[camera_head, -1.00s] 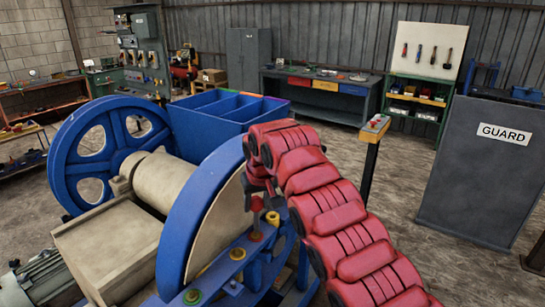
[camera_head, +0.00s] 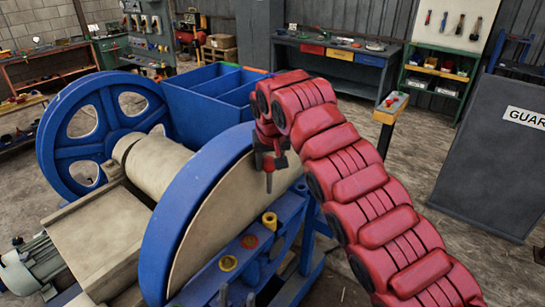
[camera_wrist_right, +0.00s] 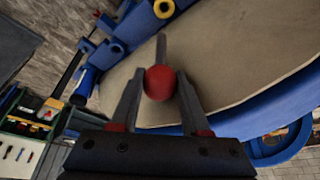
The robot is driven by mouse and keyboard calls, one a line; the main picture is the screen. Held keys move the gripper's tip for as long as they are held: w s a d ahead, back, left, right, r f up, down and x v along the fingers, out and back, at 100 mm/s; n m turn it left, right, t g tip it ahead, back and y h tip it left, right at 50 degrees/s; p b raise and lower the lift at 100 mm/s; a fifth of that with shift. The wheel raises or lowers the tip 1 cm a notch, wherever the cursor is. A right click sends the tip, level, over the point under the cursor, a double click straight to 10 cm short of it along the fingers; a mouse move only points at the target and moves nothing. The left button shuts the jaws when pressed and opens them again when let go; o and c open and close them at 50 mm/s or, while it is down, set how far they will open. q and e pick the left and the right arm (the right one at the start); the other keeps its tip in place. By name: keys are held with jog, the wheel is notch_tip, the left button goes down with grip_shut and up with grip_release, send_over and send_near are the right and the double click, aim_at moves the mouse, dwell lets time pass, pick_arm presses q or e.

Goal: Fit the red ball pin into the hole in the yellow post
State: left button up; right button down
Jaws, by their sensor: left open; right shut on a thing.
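The red ball pin has a red ball (camera_wrist_right: 159,82) and a grey shank pointing away from the right wrist camera. My right gripper (camera_wrist_right: 155,95) is shut on the ball, one finger on each side. In the head view my right gripper (camera_head: 268,160) holds the pin (camera_head: 269,182) shank down, in front of the flywheel's pale face. The yellow post (camera_head: 270,220) stands on the blue frame below the pin, apart from its tip. Its dark hole shows in the right wrist view (camera_wrist_right: 164,8), beyond the shank. My left gripper is not visible.
The large blue flywheel (camera_head: 190,215) is close to the left of the gripper. A blue bin (camera_head: 205,95) stands behind.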

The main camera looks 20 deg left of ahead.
jog(key=shift+s+r, duration=0.1)
jog(key=shift+s, duration=0.15)
jog(key=shift+f+b, duration=0.4)
jog(key=shift+b, duration=0.4)
jog(key=b, duration=0.4)
send_over(269, 193)
notch_tip(269, 193, down, 4)
jog(key=shift+s+d+f, duration=0.1)
jog(key=shift+s, duration=0.1)
jog(key=shift+f+b, duration=1.65)
jog(key=shift+f, duration=0.3)
jog(key=shift+f, duration=0.2)
